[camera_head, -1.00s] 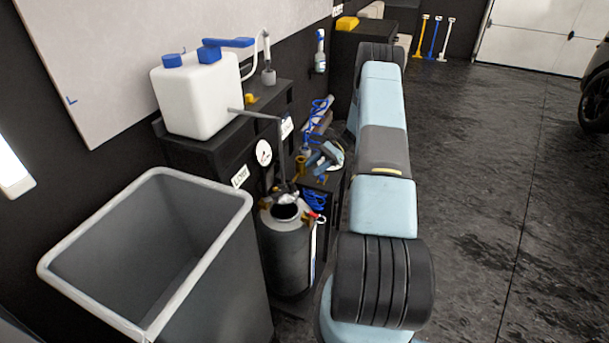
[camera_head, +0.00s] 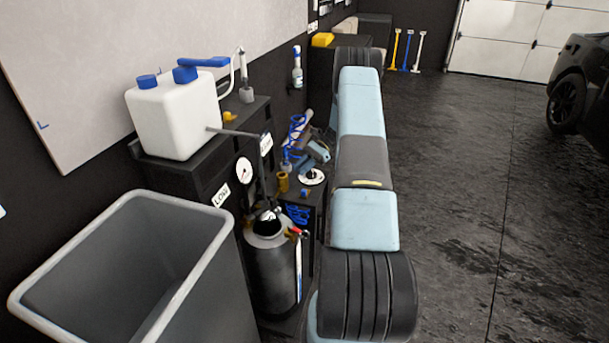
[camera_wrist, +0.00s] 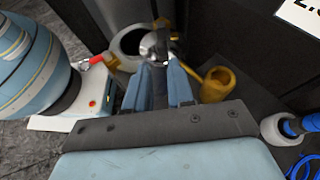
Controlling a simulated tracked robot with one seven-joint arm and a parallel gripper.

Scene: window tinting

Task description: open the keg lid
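The keg (camera_head: 273,275) is a dark metal cylinder standing between the grey bin and my arm. Its round mouth (camera_wrist: 130,38) shows dark in the wrist view. A shiny silver lid piece (camera_wrist: 154,47) is at the mouth's edge; it also shows at the keg top in the head view (camera_head: 267,215). Whether it is hinged there I cannot tell. A red-tipped lever (camera_wrist: 97,60) is at the keg's side. My gripper (camera_wrist: 157,70) has two blue fingers apart, with a dark gap between them, pointing at the silver piece. Contact with it cannot be made out.
A grey bin (camera_head: 215,262) stands left of the keg. A white canister (camera_head: 175,120) sits on the dark cabinet (camera_head: 205,165) behind. A brass cup (camera_wrist: 217,83) is close right of my fingers. Open floor (camera_head: 465,190) lies to the right.

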